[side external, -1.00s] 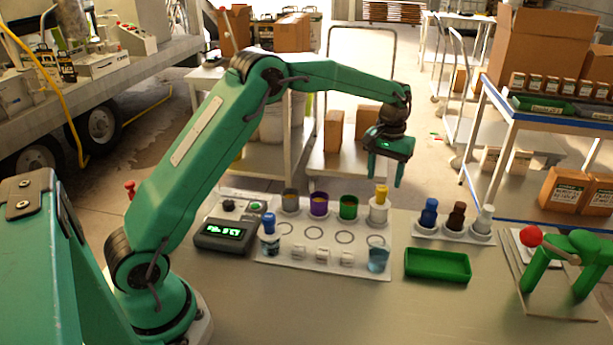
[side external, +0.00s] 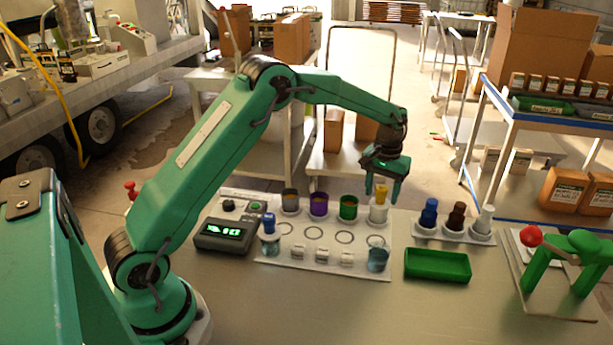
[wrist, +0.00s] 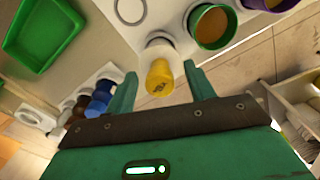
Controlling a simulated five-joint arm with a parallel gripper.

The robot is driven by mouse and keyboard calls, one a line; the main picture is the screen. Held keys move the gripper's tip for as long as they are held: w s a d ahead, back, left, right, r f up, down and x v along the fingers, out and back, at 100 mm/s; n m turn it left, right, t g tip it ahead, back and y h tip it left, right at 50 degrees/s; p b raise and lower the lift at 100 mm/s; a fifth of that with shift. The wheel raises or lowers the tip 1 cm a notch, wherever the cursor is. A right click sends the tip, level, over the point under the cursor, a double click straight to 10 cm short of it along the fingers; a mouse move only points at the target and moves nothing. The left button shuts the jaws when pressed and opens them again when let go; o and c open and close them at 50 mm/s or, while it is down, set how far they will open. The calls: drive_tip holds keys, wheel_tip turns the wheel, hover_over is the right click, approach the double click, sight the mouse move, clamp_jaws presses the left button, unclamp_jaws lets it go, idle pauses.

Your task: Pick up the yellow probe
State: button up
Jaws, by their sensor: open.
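The yellow probe (side external: 381,192) stands upright in a white holder (side external: 378,212) at the right end of the back row on the white board. In the wrist view the yellow probe (wrist: 160,77) shows between my gripper's two green fingers, with its cap facing the camera. My gripper (side external: 384,193) is open, pointing down, with its fingers around the probe's top. In the wrist view my gripper (wrist: 162,88) has a finger to each side of the cap, with gaps between; I see no contact.
Grey, purple and green cups (side external: 348,207) stand left of the probe. Blue, brown and white pieces (side external: 457,217) stand in a rack to the right. A green tray (side external: 437,265) lies in front. A meter (side external: 224,234) and a blue-topped probe (side external: 269,235) are further left.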

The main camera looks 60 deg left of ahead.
clamp_jaws()
drive_tip(key=shift+r, duration=0.15)
drive_tip(key=shift+r, duration=0.5)
drive_tip(key=r, duration=0.3)
drive_tip(key=shift+d+r, duration=0.1)
drive_tip(key=shift+d, duration=0.1)
drive_tip(key=s+d+r, duration=0.5)
drive_tip(key=d+r, duration=0.1)
drive_tip(key=d, duration=0.4)
drive_tip(key=shift+s+r, duration=0.2)
drive_tip(key=shift+r, duration=0.05)
